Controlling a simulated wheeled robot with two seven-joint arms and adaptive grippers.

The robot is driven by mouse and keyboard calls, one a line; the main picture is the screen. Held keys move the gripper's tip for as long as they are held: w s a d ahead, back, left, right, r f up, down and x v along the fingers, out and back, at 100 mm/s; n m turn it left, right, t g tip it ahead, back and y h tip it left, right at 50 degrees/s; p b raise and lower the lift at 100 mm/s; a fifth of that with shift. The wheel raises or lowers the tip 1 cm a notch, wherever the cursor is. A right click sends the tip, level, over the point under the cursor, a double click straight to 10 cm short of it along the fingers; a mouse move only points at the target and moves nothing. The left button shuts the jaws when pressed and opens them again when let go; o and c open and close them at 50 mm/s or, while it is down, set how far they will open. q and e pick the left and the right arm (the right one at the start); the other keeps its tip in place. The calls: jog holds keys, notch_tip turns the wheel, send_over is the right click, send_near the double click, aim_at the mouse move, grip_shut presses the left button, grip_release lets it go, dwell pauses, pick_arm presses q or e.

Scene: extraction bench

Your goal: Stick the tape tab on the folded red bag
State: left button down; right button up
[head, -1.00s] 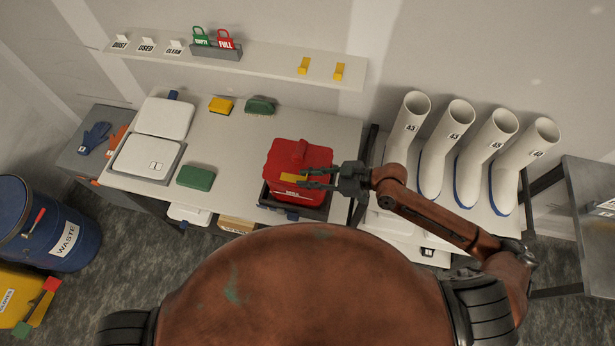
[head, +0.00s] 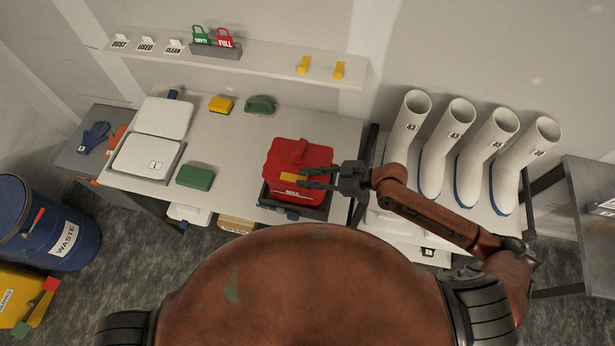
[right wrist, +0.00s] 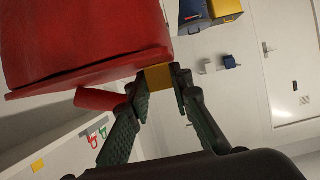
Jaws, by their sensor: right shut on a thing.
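The folded red bag (head: 312,153) sits in a dark tray (head: 320,212) at the front right of the bench. In the right wrist view the bag (right wrist: 80,40) fills the upper left, with a red rolled part (right wrist: 98,98) below its edge. My right gripper (head: 302,178) reaches in from the right and is shut on the yellow tape tab (head: 289,177). In the right wrist view the tab (right wrist: 158,77) sits between the fingertips, right at the bag's edge. I cannot tell whether it touches the bag. My left gripper is out of view.
A shelf (head: 270,62) above holds tags and two yellow pieces. White boots (head: 433,160) stand to the right, near my right arm.

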jog(key=shift+s+f, duration=0.1)
jog(key=shift+f, duration=0.1)
jog(key=o, duration=0.8)
jog(key=v, duration=1.2)
jog(key=shift+r, duration=0.2)
